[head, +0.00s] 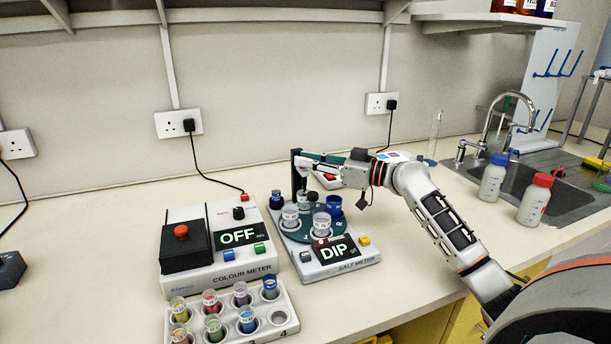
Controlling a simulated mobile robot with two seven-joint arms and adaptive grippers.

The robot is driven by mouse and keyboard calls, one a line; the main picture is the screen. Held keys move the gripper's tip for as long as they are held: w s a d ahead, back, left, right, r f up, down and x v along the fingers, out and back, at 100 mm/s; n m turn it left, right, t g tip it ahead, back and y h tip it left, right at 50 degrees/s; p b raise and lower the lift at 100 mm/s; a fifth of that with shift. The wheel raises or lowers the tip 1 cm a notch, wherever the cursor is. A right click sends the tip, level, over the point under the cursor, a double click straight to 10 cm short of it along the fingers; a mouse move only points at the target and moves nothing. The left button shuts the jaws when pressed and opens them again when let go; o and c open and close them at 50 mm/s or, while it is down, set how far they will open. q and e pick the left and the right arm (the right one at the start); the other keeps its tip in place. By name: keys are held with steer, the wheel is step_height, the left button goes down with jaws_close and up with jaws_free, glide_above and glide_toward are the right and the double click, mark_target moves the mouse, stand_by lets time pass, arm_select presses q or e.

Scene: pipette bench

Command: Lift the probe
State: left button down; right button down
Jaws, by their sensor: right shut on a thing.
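The salt meter (345,268) stands on the bench with its display reading DIP. A black post (296,172) rises at its back left. A turntable (285,229) on it carries several small cups. The probe (304,184) hangs beside the post, above or in a cup at the back; I cannot tell how deep its tip is. My right gripper (322,162) reaches in from the right and is shut at the top of the probe by the post. The fingers partly hide the grip. My left gripper is not in view.
The colour meter (239,279), reading OFF, stands left of the salt meter. A white rack (257,331) of coloured vials is in front. Two capped bottles, blue-capped (492,180) and red-capped (535,202), stand near the sink (520,182).

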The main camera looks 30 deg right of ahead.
step_height(320, 180, up, 3)
steer(key=shift+d+f+p, duration=0.1)
steer(key=shift+p, duration=0.25)
steer(key=c, duration=2.3)
jaws_free()
steer(key=shift+o, duration=0.4)
steer(key=shift+f, duration=0.15)
steer(key=v, duration=1.2)
